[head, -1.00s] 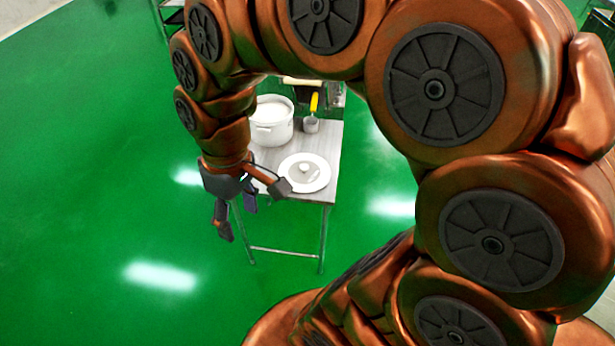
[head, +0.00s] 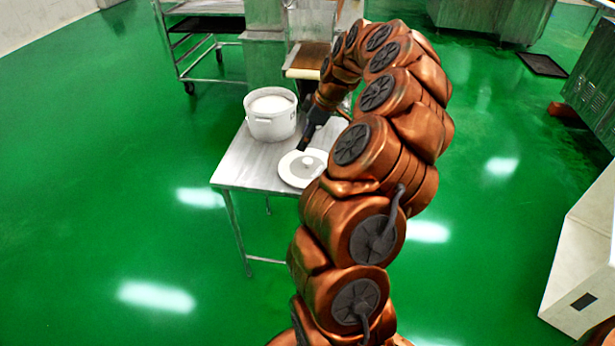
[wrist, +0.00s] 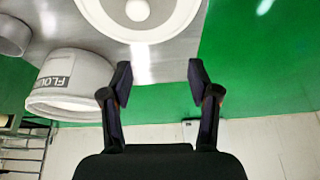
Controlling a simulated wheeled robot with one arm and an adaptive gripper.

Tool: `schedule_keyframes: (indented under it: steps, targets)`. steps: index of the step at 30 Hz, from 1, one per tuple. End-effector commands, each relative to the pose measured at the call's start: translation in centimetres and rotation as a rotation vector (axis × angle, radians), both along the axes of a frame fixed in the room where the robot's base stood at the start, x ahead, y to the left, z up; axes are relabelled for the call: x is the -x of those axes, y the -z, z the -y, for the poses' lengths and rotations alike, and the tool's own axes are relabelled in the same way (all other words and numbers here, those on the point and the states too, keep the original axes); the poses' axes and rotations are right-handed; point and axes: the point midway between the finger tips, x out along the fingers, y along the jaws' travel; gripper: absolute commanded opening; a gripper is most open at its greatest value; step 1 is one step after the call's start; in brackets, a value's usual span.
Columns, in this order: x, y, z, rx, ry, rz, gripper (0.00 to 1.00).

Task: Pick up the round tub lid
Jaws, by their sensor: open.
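In the wrist view the lid (wrist: 100,24) is at the top, cut by the frame edge, beyond my fingertips. My gripper (wrist: 157,72) is open with nothing between its fingers. In the head view my gripper (head: 305,140) is just behind the lid, partly hidden by my arm. I cannot tell its exact height above the table.
A white tub (head: 271,124) of flour stands on the table behind and left of the lid; its label shows in the wrist view. A grey cup (wrist: 13,36) stands near the tub. A wheeled rack (head: 205,50) is behind. Green floor (head: 100,200) is clear at left.

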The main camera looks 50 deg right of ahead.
Motion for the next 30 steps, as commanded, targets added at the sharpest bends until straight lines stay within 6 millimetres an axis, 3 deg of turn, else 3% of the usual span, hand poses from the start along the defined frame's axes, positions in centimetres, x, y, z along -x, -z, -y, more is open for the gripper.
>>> schedule_keyframes:
  steps: [1,6,19,30]
  targets:
    - [0.5,1.5,1.4,0.006,0.01,-0.001,0.61]
    - [1.2,2.8,3.6,0.022,0.02,0.006,0.61]
    - [0.2,6.0,3.0,0.02,0.017,0.004,0.61]
    - [-1.3,9.8,2.2,0.022,0.018,0.006,0.61]
